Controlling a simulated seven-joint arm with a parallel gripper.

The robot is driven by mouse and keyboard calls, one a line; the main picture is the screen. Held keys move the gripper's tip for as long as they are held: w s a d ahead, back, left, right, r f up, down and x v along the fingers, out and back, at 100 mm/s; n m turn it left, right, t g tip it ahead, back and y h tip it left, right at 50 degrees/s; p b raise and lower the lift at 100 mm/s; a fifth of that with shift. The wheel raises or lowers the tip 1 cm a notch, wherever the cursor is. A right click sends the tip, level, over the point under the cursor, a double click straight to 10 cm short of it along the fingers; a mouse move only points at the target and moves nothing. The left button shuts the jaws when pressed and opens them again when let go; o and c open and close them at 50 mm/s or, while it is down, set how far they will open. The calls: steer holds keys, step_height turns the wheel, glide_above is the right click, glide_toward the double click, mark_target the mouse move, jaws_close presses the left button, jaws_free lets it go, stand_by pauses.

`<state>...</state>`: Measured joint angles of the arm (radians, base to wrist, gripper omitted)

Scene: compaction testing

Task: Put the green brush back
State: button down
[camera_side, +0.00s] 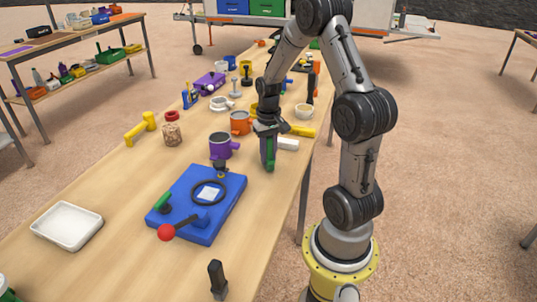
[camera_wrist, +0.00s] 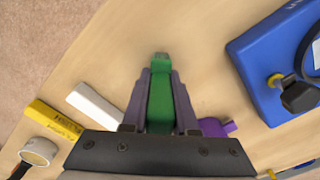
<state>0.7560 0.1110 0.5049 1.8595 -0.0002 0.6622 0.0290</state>
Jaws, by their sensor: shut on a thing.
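The green brush (camera_side: 270,160) hangs in my gripper (camera_side: 267,148) above the right part of the long wooden table in the side view. In the wrist view the green brush (camera_wrist: 160,92) lies lengthwise between the two grey fingers of my gripper (camera_wrist: 160,85), which are shut on it. Its far end sticks out past the fingertips. I cannot tell whether its lower end touches the table. The place it belongs to cannot be made out.
A blue device (camera_side: 220,225) with a ring and red-knobbed lever stands front left of the brush. A purple mug (camera_side: 220,146), an orange mug (camera_side: 240,122) and a white block (camera_side: 288,144) are close by.

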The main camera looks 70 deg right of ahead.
mark_target(268, 137)
steer(key=c, duration=0.7)
jaws_free()
steer(key=shift+f, duration=0.1)
step_height(268, 137, up, 12)
steer(key=s+a+r+n+t+h, duration=0.1)
steer(key=a+r+n, duration=0.15)
steer(key=a, duration=0.55)
steer(key=s+a+r+n+t, duration=0.1)
steer(key=a+r+n+t, duration=0.1)
steer(key=a+r, duration=0.35)
steer(key=shift+s+a+f+n+t+y, duration=0.2)
steer(key=shift+s+a+n+t, duration=0.4)
steer(key=shift+s+a, duration=0.9)
steer(key=shift+s+a+f+n+t+y, duration=0.2)
steer(key=shift+s+a+n, duration=0.75)
steer(key=shift+a, duration=1.15)
steer(key=shift+s+a+f+n+t+y, duration=0.1)
steer(key=shift+s+a+f+n+t, duration=0.35)
steer(key=shift+s+a, duration=1.05)
